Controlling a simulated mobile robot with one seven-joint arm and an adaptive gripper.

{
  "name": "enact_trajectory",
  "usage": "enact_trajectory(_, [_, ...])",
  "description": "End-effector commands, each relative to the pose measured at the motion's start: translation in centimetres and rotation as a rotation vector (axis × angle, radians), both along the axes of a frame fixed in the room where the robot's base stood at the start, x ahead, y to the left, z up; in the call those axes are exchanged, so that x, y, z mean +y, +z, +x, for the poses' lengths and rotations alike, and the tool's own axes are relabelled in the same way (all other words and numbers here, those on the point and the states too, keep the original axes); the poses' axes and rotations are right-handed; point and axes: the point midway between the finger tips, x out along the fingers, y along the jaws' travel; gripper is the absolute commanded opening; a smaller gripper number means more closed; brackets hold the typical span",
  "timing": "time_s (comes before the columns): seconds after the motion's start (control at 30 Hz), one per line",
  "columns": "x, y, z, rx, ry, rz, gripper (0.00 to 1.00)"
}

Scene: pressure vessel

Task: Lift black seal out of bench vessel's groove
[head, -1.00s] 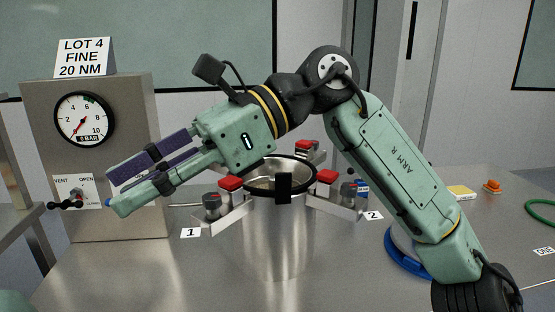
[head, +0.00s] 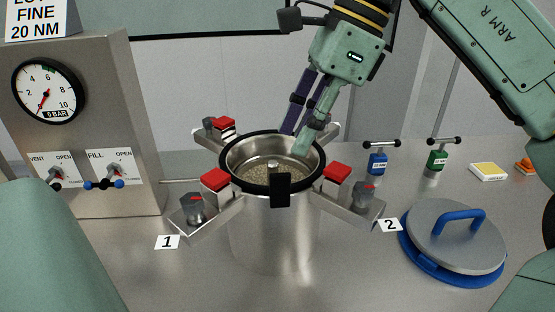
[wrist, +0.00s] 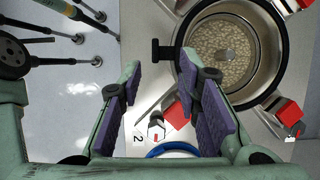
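The bench vessel (head: 272,240) is an open steel pot with pale granules inside. The black seal (head: 236,178) is a ring around its top rim, with a square black tab (head: 280,190) at the front; it looks seated all the way round. In the wrist view the seal (wrist: 179,75) is at upper right, its tab (wrist: 163,50) pointing left. My gripper (head: 296,143) points down at the vessel's back right rim in the head view. It is open and empty, as the wrist view of both purple-padded fingers (wrist: 164,78) shows. Whether a fingertip touches the rim is unclear.
Red-topped clamps (head: 215,180) on steel arms surround the rim. A lid with a blue handle (head: 456,232) lies at right. Blue (head: 377,163) and green (head: 437,159) T-handled tools stand behind it. A gauge panel (head: 100,100) stands at left. Bare bench lies in front.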

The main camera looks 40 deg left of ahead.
Motion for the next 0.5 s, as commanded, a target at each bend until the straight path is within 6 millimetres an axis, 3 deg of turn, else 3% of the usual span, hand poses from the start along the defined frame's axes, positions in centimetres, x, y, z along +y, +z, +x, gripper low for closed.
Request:
enact_trajectory(0.1, [0.4, -1.7, -0.5, 0.001, 0.002, -0.002, 0.31])
enact_trajectory(0.37, [0.8, -3.6, -1.2, 0.002, 0.001, -0.001, 0.31])
enact_trajectory(0.5, [0.9, -5.5, -2.0, 0.004, 0.002, -0.001, 0.31])
